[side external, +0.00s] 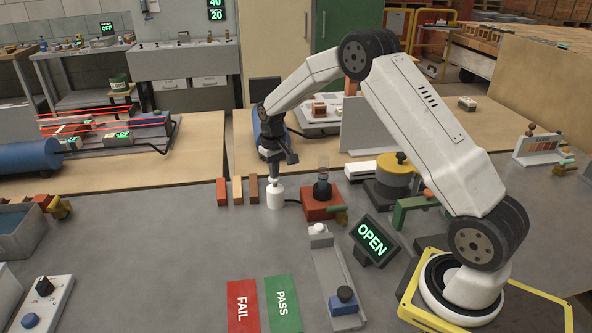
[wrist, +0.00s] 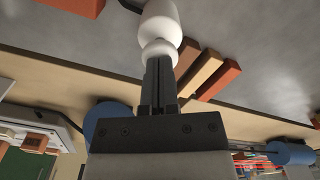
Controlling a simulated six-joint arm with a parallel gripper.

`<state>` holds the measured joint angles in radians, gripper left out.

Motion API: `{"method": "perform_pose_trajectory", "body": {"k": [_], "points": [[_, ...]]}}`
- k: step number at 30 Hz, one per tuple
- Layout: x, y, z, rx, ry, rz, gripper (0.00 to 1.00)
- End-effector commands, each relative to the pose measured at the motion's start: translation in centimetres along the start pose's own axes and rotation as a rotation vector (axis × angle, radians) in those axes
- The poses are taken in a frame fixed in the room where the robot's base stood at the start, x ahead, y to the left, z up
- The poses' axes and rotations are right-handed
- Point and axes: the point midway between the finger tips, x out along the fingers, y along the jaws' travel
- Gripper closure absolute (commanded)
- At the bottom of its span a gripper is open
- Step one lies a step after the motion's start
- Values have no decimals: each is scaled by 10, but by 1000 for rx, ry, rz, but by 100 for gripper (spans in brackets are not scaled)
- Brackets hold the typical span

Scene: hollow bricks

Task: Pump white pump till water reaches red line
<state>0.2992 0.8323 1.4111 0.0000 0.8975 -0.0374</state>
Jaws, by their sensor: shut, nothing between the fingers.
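The white pump (side external: 276,198) stands upright on the grey bench, with a rounded knob on top. It also shows at the top of the wrist view (wrist: 160,22). My gripper (side external: 274,176) points down with its fingers shut and empty, right over the knob. In the wrist view the fingertips (wrist: 160,62) meet the knob's outline; I cannot tell whether they press on it. A clear tube (side external: 323,167) stands on a red base (side external: 320,206) to the right of the pump. The water level and a red line are too small to make out.
Three upright bricks (side external: 238,191) stand close to the left of the pump. A dark hose runs from the pump toward the red base. An OPEN sign (side external: 371,239), a grey rail fixture (side external: 333,272) and FAIL and PASS cards (side external: 284,304) lie nearer the front.

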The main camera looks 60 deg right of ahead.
Motion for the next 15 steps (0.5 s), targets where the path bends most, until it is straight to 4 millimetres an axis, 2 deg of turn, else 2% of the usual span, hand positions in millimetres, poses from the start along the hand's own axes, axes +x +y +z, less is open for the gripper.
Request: {"method": "perform_pose_trajectory", "body": {"k": [5, 15], "points": [[8, 0, 1, 0, -3, 0, 100], [-3, 0, 0, 0, -1, 0, 100]]}}
